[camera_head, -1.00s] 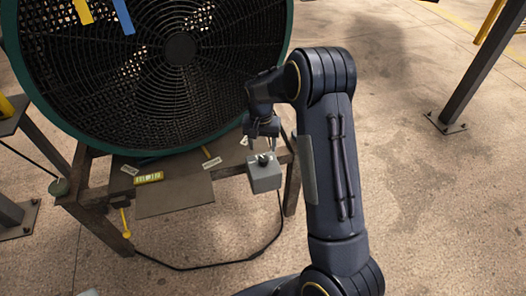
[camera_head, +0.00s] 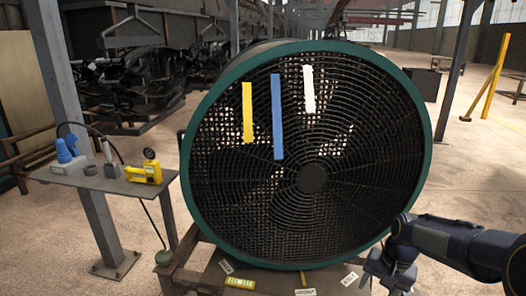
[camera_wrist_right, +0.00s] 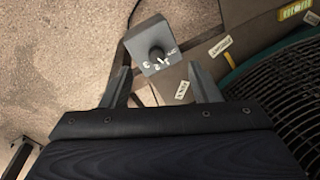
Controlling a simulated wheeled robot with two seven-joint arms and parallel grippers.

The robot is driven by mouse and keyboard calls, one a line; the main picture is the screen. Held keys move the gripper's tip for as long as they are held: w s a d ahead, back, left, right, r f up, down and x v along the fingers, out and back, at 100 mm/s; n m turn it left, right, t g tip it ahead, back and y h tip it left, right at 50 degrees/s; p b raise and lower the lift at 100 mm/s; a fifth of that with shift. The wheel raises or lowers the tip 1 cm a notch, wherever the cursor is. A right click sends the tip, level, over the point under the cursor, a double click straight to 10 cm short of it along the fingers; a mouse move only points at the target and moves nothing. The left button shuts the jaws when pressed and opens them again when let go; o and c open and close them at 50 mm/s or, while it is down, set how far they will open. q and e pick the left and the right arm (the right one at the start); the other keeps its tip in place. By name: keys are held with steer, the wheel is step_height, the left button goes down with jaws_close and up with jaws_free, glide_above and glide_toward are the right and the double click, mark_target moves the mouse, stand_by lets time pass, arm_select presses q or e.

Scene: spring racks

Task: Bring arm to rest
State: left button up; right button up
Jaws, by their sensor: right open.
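My right arm enters the head view from the right edge. Its gripper (camera_head: 385,272) is at the lower right, beside the fan's rim. In the right wrist view the gripper (camera_wrist_right: 160,80) is open, with its two fingers apart and nothing between them. A grey control box (camera_wrist_right: 152,46) with a black knob lies beyond the fingertips, apart from them. The large fan (camera_head: 313,179) with a green rim stands upright in the middle of the head view; its grille also shows in the right wrist view (camera_wrist_right: 293,105). My left gripper is not in view.
Yellow (camera_head: 247,112), blue (camera_head: 277,115) and white (camera_head: 308,88) strips hang on the fan's grille. A side table (camera_head: 110,184) at left holds a yellow gauge device (camera_head: 145,172) and a blue-topped tool (camera_head: 67,150).

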steer(key=s+a+r+n+t+y+p, duration=0.2)
steer(key=s+a+r, duration=0.2)
steer(key=s+r, duration=0.65)
steer(key=s+a+n+t, duration=0.1)
steer(key=s+a, duration=0.2)
steer(key=s, duration=0.3)
steer(key=s+a+r+n+t+p, duration=0.1)
steer(key=s+a+n, duration=0.1)
steer(key=s, duration=0.5)
steer(key=shift+s+a+r+t+y+p, duration=0.25)
steer(key=shift+a+t+y+p, duration=0.05)
steer(key=shift+a, duration=0.1)
